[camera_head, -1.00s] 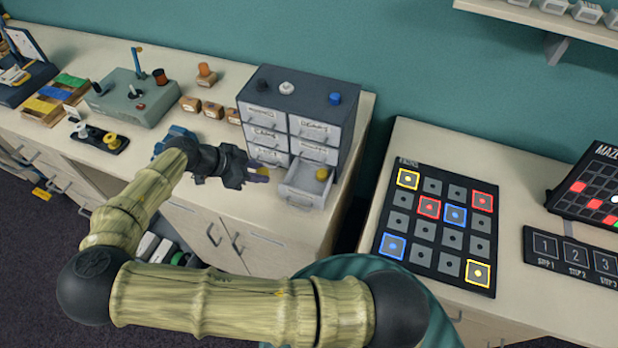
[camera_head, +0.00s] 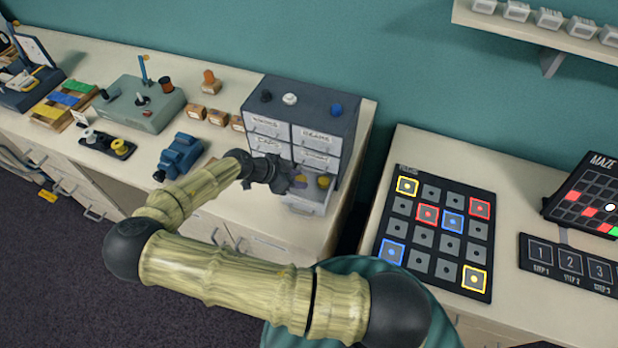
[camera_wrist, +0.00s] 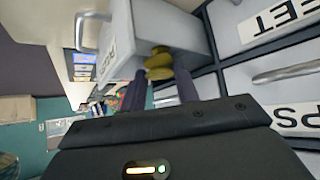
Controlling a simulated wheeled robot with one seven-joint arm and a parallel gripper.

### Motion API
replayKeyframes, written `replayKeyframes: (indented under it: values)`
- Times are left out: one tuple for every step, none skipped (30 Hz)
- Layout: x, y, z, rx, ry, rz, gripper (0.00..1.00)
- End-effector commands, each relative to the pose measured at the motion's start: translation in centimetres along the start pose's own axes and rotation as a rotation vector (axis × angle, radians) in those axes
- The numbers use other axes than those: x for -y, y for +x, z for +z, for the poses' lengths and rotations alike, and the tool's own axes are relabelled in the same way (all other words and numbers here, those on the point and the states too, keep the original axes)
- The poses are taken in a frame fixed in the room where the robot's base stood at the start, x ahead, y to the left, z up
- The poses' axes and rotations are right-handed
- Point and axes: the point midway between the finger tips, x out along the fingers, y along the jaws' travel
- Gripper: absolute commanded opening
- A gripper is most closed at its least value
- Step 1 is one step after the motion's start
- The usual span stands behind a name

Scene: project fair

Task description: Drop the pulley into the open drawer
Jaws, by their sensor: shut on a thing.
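The drawer front (camera_wrist: 108,55) stands close to the fingers in the wrist view.
The grey cabinet (camera_head: 345,131) has several closed drawers and small pieces on top. A blue model (camera_head: 180,154) and a dark tray with spools (camera_head: 109,146) stand on the counter to the left. A gap separates this counter from the table with the button board (camera_head: 438,232).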

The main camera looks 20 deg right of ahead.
Motion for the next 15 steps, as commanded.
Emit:
replayKeyframes:
  values:
    - [0.0, 0.1, -0.1, 0.000, 0.000, 0.000, 0.07]
    - [0.0, 0.1, -0.1, 0.000, 0.001, 0.000, 0.07]
    - [0.0, 0.4, -0.3, 0.000, 0.001, 0.001, 0.07]
    - [0.0, 0.7, -0.4, -0.001, 0.002, 0.001, 0.07]
    - [0.0, 1.1, -0.6, -0.001, 0.002, 0.002, 0.07]
    - [0.0, 1.7, -0.8, -0.002, 0.002, 0.004, 0.07]
    - [0.0, 2.1, -1.0, -0.002, 0.002, 0.003, 0.07]
    - [-0.1, 2.6, -1.2, -0.001, 0.003, 0.005, 0.07]
    - [0.0, 3.2, -1.2, -0.002, 0.000, 0.003, 0.07]
    - [0.0, 3.6, -1.2, -0.002, 0.000, 0.002, 0.07]
    - [0.0, 4.0, -1.1, -0.001, 0.000, 0.002, 0.07]
    - [0.0, 4.4, -1.1, 0.000, 0.000, 0.001, 0.07]
    - [0.0, 4.6, -1.0, 0.000, 0.000, -0.001, 0.07]
    - [0.1, 4.7, -0.9, 0.000, 0.000, -0.002, 0.07]
    - [0.1, 4.8, -0.9, 0.001, 0.000, -0.002, 0.07]
